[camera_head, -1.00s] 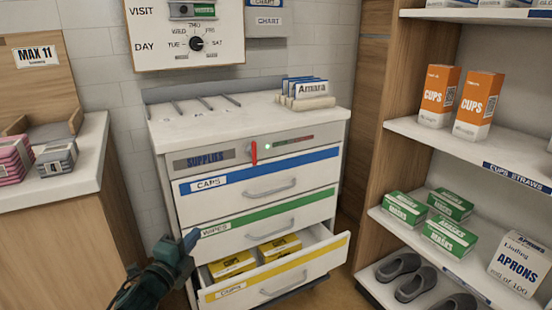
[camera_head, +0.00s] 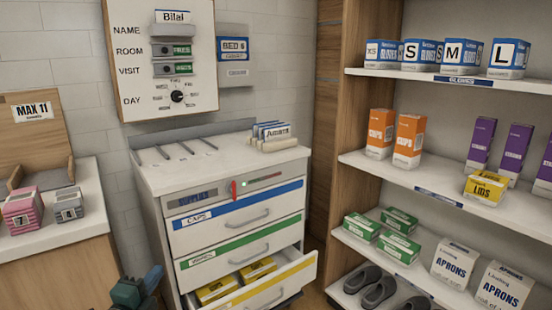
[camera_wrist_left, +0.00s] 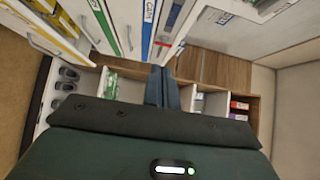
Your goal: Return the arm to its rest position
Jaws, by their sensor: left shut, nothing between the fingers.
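My left gripper (camera_head: 152,280) shows at the bottom of the head view, left of the drawer cart (camera_head: 160,222). Its blue fingers are closed together and hold nothing; they also show shut in the left wrist view (camera_wrist_left: 162,85). Only part of the left arm is in the head view. The fingers look apart from the cart's front. The cart's bottom drawer (camera_head: 285,283), with a yellow strip, stands open with yellow boxes (camera_head: 258,268) inside. The caps drawer (camera_head: 240,215) and the green-strip drawer (camera_head: 238,249) are closed. My right gripper is not in view.
A side counter (camera_head: 75,228) with a pink box (camera_head: 22,215) and a grey box (camera_head: 68,206) stands at left. An open shelf (camera_head: 440,180) with boxes and grey shoes (camera_head: 380,291) stands at right. The open drawer juts out between them.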

